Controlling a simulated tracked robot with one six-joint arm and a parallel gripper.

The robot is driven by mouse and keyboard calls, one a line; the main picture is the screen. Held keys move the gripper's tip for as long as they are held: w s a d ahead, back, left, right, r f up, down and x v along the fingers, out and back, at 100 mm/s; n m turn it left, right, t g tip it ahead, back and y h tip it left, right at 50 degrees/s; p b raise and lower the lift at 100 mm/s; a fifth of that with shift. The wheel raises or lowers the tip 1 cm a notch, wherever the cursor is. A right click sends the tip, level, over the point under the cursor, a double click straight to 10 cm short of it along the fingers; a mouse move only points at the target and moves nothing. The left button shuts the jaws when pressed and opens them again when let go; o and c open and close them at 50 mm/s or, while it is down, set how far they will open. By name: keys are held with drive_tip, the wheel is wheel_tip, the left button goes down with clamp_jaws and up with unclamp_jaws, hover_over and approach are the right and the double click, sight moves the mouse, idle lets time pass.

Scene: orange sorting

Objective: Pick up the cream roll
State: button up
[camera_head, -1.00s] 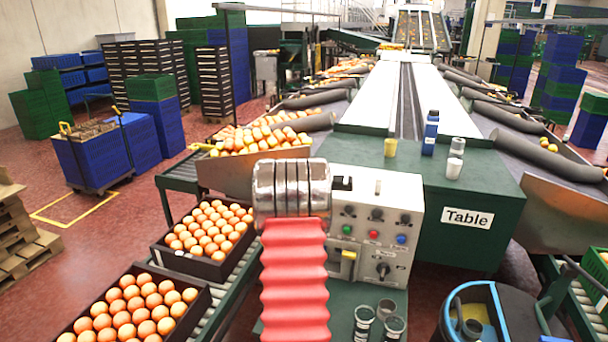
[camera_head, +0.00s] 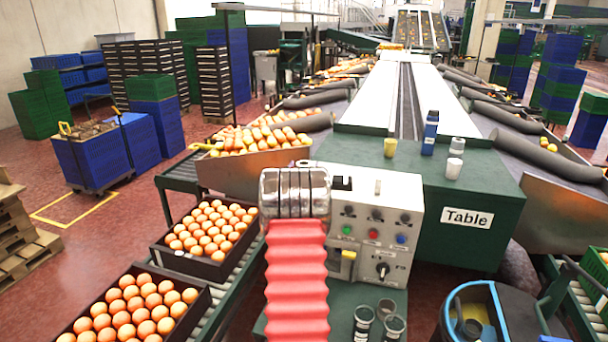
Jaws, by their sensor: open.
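The cream roll is not clearly identifiable; the pale yellow cylinder and the white lower one are the closest in colour. My arm shows as a red ribbed sleeve with a silver ringed end in the front middle, in front of the control box and apart from the table items. My gripper's fingers do not show.
A white control box (camera_head: 375,215) with knobs and buttons stands in front of the table's left part. Dark crates of oranges (camera_head: 160,257) stand on the left conveyor. The table is bare right of the cylinders.

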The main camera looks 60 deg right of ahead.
sight(304, 163)
drive_tip(key=c, duration=1.1)
drive_tip(key=shift+r, duration=0.15)
drive_tip(key=shift+c, duration=0.2)
wheel_tip(304, 163, up, 10)
drive_tip(key=shift+f, duration=0.1)
idle(0.8)
